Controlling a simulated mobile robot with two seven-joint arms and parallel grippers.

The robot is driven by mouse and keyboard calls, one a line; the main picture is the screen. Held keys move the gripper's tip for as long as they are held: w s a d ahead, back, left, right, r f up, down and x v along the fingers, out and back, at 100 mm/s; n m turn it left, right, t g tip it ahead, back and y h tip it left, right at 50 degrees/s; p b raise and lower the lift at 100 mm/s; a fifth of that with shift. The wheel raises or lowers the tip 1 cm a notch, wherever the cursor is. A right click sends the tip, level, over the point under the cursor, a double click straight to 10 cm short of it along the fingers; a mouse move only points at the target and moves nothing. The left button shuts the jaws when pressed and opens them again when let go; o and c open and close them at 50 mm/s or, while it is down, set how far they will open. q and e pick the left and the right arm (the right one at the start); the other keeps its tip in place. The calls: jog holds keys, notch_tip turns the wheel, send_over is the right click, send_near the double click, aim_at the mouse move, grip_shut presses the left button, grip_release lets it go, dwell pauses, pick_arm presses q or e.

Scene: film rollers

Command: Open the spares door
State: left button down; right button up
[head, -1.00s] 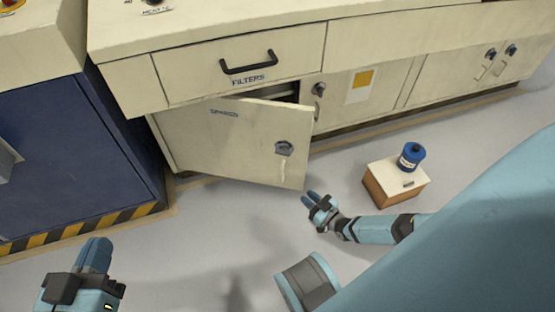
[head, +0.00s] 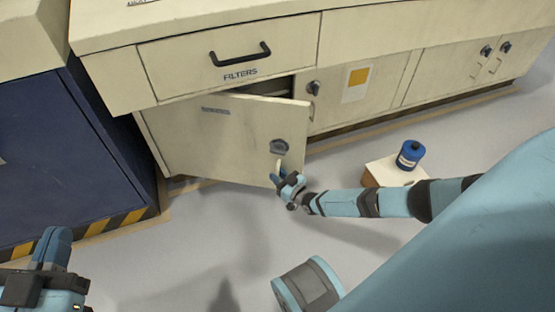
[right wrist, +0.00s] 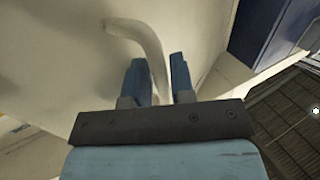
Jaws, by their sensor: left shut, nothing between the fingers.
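The cream spares door (head: 225,140) stands partly open, its hinge side at the left and its free edge swung out from the cabinet. It bears a dark round latch (head: 279,146) with a pale lever handle hanging down. In the right wrist view the curved handle (right wrist: 150,42) reaches down between the fingers. My right gripper (head: 277,178) is at the handle's lower end; in the right wrist view (right wrist: 159,78) its blue fingers are apart, one on each side of the handle. I cannot tell whether they touch it. My left gripper (head: 52,236) is shut and empty at lower left, away from the door.
The filters drawer (head: 235,55) is shut above the door. A blue cabinet (head: 70,150) stands at the left. A small box (head: 385,172) with a blue spool (head: 410,154) on it stands on the floor behind my right arm. The floor before the door is clear.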

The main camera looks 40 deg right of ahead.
grip_shut()
jog(key=shift+a, duration=0.1)
